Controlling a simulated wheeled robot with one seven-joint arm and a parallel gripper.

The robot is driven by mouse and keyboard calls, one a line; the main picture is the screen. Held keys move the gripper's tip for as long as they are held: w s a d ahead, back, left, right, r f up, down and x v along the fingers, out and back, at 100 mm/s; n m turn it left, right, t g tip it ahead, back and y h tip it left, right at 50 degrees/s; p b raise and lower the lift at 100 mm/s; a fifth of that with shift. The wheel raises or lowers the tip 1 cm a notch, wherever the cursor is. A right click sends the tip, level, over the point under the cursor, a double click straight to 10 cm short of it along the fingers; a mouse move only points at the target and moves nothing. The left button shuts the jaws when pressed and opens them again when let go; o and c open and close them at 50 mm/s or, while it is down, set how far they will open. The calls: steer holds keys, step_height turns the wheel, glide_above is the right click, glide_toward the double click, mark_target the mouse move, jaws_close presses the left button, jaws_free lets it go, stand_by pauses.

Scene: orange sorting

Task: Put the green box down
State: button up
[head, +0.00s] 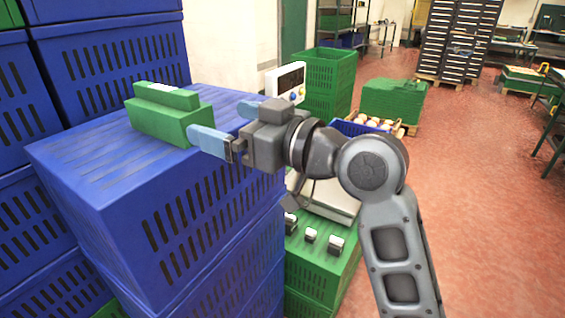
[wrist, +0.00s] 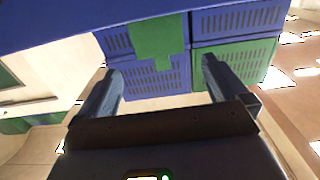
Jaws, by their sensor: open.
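The green box (head: 165,122) rests on top of a blue crate stack (head: 100,175) at the left of the head view. It has a raised, narrower upper part with a pale patch. My gripper (head: 226,123) is open and empty, just right of the box. Its near fingertip overlaps the box's right end in the picture; I cannot tell whether they touch. In the wrist view, a green shape that looks like the box (wrist: 158,42) lies beyond and between my spread fingers (wrist: 162,78).
More blue crates (head: 110,55) rise behind and left. A white device with a dark display (head: 286,80) stands behind my gripper. Green crates (head: 325,85) stand farther back. A green crate with small items (head: 320,262) is below my arm. Red floor (head: 480,190) is open at right.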

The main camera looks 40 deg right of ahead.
steer(key=s+a+f+m+g+h, duration=0.15)
steer(key=s+f+m+h, duration=0.4)
steer(key=s+f, duration=1.1)
steer(key=s+f+n, duration=0.1)
steer(key=s+f, duration=0.1)
steer(key=s, duration=0.8)
steer(key=s+f+n, duration=0.1)
steer(key=s+f, duration=0.1)
steer(key=s, duration=0.9)
steer(key=shift+d+f+g, duration=0.2)
steer(key=shift+d+g, duration=0.1)
steer(key=shift+g, duration=0.15)
